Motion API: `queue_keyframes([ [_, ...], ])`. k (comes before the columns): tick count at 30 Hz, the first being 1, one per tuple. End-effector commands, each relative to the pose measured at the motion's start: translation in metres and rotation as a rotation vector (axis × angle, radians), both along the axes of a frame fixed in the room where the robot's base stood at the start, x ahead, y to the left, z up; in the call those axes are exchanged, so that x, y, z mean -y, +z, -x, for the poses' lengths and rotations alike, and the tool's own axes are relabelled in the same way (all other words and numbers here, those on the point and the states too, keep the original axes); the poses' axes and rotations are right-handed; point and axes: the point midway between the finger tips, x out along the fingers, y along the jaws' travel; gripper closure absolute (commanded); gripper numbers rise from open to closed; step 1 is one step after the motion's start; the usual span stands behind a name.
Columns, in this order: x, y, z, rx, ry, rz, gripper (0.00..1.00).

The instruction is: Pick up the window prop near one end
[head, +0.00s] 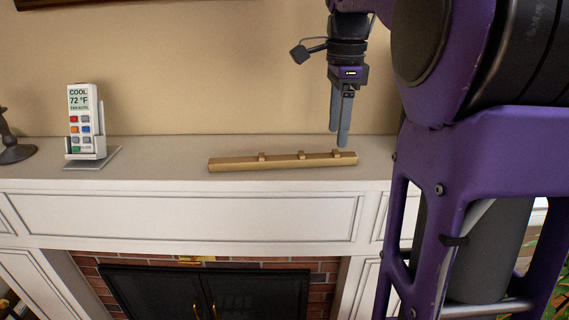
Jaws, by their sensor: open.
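The window prop (280,162) is a long, light-brown wooden bar with several small raised blocks along its top. It lies flat on the white mantel shelf, lengthwise from left to right in the head view. My gripper (339,142) points down over the bar's right end. Its grey fingers are open and empty, with the tips seeming slightly above or behind the bar. From this one view I cannot tell the exact gap between the tips and the bar.
The white mantel (160,174) has free room left of the bar. A remote (85,122) stands in a holder further left, beside a dark stand (14,150) at the left edge. A beige wall (210,70) rises behind; a fireplace (205,290) is below.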

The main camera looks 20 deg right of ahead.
Motion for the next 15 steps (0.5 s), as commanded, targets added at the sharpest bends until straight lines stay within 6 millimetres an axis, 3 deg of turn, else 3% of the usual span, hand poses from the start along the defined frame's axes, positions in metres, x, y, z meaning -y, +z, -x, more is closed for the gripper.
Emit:
queue_keyframes([
  [9, -0.003, -0.041, 0.000, -0.003, 0.000, -0.002, 0.32],
  [15, -0.003, -0.053, -0.001, 0.000, 0.001, 0.000, 0.32],
])
